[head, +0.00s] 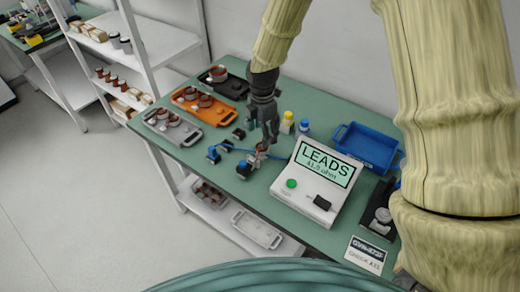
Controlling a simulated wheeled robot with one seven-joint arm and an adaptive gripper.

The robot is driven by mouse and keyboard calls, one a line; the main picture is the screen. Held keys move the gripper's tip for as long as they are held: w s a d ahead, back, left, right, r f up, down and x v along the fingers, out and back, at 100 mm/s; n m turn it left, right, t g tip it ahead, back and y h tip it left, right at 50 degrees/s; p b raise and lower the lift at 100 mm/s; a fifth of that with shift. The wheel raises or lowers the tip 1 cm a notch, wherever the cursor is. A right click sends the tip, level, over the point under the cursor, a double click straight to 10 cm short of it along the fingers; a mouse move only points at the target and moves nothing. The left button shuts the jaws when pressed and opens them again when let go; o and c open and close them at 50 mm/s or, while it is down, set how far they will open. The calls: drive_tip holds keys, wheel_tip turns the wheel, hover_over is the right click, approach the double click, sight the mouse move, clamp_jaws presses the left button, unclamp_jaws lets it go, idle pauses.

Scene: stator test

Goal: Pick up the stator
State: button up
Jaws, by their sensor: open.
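My gripper (266,138) points down over the middle of the green table, left of the tester. It is open. Right below its fingertips is a small reddish and grey piece (261,149), partly covered by the fingers; it may be a stator, but it is too small to tell. I cannot tell whether the fingers touch it. Other stator-like copper rings sit on a grey tray (191,137), an orange tray (227,111) and a black tray (236,89) at the table's left end.
The tester (305,187) reads "LEADS" beside my gripper. Blue clips (243,169) and a blue lead lie close by. A yellow-capped bottle (287,122) and an empty blue bin (362,148) stand behind. A sign (366,254) lies at the front right. Shelves stand left.

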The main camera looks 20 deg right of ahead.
sight(258, 153)
drive_tip(key=shift+s+f, duration=0.1)
drive_tip(key=shift+f, duration=0.7)
drive_tip(key=shift+d+f+p, duration=0.1)
drive_tip(key=shift+f+p, duration=0.85)
drive_tip(key=shift+f, duration=0.35)
drive_tip(key=shift+f+p, duration=0.3)
drive_tip(key=shift+f, duration=0.95)
drive_tip(key=shift+w, duration=0.2)
drive_tip(key=c, duration=1.3)
drive_tip(key=shift+r, duration=0.1)
